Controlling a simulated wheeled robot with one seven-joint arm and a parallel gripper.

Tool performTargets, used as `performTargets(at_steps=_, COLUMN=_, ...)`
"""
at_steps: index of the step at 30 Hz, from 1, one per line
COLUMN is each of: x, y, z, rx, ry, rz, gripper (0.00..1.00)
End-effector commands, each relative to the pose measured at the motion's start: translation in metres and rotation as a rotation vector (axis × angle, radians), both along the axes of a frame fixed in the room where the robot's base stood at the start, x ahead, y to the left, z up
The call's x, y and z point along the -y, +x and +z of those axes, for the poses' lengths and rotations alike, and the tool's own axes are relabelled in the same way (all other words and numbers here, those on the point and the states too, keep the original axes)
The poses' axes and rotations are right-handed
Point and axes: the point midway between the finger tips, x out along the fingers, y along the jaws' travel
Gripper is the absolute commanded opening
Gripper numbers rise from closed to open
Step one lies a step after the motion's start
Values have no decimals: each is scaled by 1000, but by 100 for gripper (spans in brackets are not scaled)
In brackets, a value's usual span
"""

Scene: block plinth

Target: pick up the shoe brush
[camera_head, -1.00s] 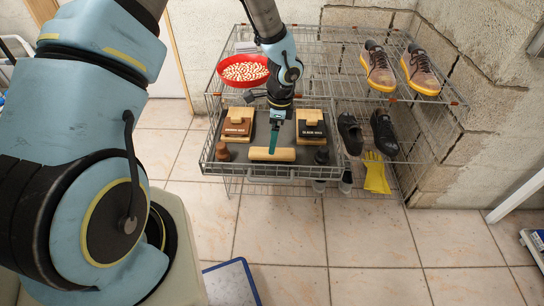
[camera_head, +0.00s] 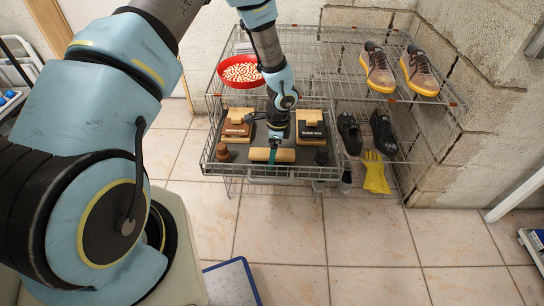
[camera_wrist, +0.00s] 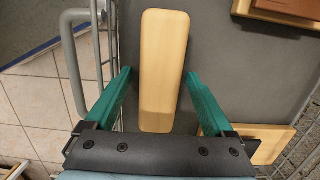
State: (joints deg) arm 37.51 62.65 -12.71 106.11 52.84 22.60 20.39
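The shoe brush, seen as a pale wooden block (camera_head: 284,155), lies on the dark mat near the front edge of the wire drawer. In the wrist view the wooden block (camera_wrist: 163,70) runs lengthwise between the two green fingers. My gripper (camera_wrist: 158,75) is open, with one finger on each side of the block and a visible gap on both sides. In the head view my gripper (camera_head: 273,153) is low over the block, pointing down. The brush's underside is hidden.
The brown wax box (camera_head: 236,130) and black wax box (camera_head: 311,131) stand behind the brush. A small brown item (camera_head: 222,153) and a small black item (camera_head: 321,156) flank it. A red bowl (camera_head: 241,82) sits behind. The wire drawer's front rail (camera_wrist: 68,50) is close to one finger.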

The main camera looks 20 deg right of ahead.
Motion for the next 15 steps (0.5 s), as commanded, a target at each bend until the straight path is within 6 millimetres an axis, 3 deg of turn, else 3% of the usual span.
performTargets(at_steps=2, x=0, y=0, z=0, rx=0, ry=0, rz=0, gripper=77)
performTargets(at_steps=15, x=0, y=0, z=0, rx=0, ry=0, rz=0, gripper=28)
